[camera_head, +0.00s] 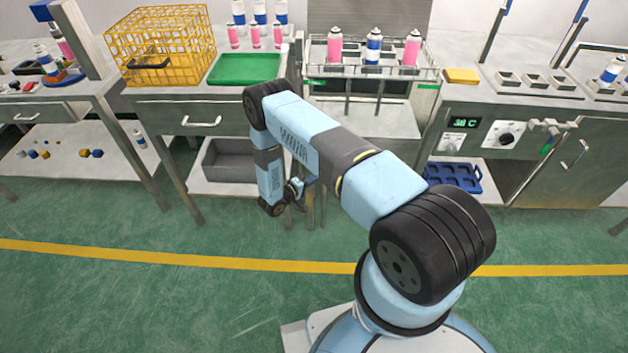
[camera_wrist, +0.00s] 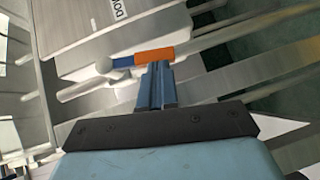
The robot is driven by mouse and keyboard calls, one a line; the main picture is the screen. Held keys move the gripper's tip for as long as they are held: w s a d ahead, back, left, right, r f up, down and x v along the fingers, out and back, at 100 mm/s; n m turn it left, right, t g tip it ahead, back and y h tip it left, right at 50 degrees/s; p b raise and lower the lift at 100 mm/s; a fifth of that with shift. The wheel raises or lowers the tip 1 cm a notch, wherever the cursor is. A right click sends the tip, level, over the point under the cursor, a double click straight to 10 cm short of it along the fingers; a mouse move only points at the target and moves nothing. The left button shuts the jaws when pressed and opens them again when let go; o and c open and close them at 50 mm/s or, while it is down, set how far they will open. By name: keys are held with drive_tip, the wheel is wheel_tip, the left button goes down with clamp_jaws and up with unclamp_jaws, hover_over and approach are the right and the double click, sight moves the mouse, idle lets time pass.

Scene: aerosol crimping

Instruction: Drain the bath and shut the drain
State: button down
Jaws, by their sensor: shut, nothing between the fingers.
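In the wrist view my gripper (camera_wrist: 157,72) is shut with nothing between its fingers. Its fingertips are right at a lever with an orange grip (camera_wrist: 155,56) and a blue part (camera_wrist: 123,62); I cannot tell if they touch it. The lever lies across the picture, beside a rounded metal fitting (camera_wrist: 104,66) on a pipe. In the head view the bath (camera_head: 397,88) is a metal tank at the back centre, with pink and blue-banded cans standing in its wire rack. My gripper (camera_head: 299,187) is low in front of the benches, partly hidden by my arm. The water level cannot be seen.
Right of the bath are a display (camera_head: 464,123), a dial (camera_head: 507,140) and a green-handled tap (camera_head: 546,146). A grey bin (camera_head: 229,160) and a blue tray (camera_head: 453,176) sit on lower shelves. Bench legs stand near my gripper. The green floor in front is clear.

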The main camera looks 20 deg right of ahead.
drive_tip(key=shift+s+d+f+n+t+h, duration=0.25)
drive_tip(key=shift+d+f+n+h, duration=0.2)
drive_tip(key=shift+d+n+h, duration=0.35)
drive_tip(key=shift+a, duration=0.1)
drive_tip(key=shift+w, duration=0.1)
